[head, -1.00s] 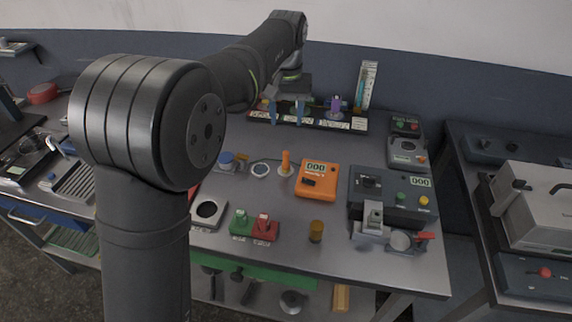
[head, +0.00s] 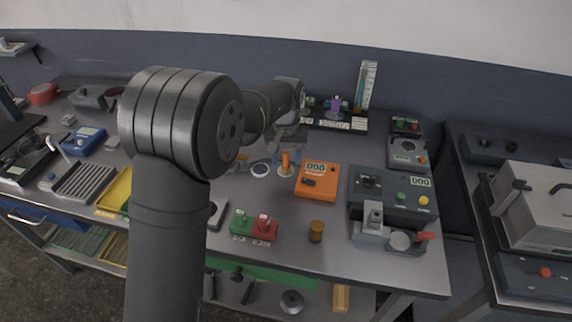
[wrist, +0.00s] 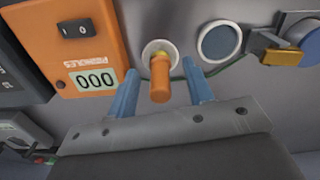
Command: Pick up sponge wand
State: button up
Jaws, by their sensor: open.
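The sponge wand appears to be the orange upright handle (head: 285,163) on a small round pale base, left of the orange box. In the wrist view the orange handle (wrist: 159,82) shows between my two blue fingers, pointing toward the camera. My gripper (wrist: 160,68) is open, with a finger on either side of the handle and a visible gap to each. It also shows in the head view (head: 286,156), around or just above the handle. Nothing is held. I cannot tell how far down the fingertips reach, and the sponge end is hidden.
An orange box with a display (head: 316,180) stands close to the right. A round dish (wrist: 218,42) and a blue-topped item (wrist: 299,38) lie on the other side. Green and red blocks (head: 252,226) and a brown cylinder (head: 316,232) are nearer the front.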

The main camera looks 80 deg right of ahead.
jog(key=shift+f, duration=0.65)
grip_shut()
jog(key=shift+r, duration=0.15)
jog(key=shift+r, duration=0.3)
jog(key=r, duration=0.3)
jog(key=shift+s+a+r, duration=0.1)
jog(key=shift+s+r, duration=0.1)
jog(key=shift+r, duration=0.15)
jog(key=s+a+r, duration=0.6)
jog(key=s, duration=0.3)
jog(key=t+h, duration=0.2)
jog(key=h, duration=0.1)
send_near(287, 153)
jog(key=w+f, duration=0.5)
jog(key=w, duration=0.4)
jog(key=shift+s+d+f, duration=0.1)
jog(key=shift+f, duration=1.45)
jog(key=shift+d+f, duration=0.1)
jog(key=shift+f, duration=1.4)
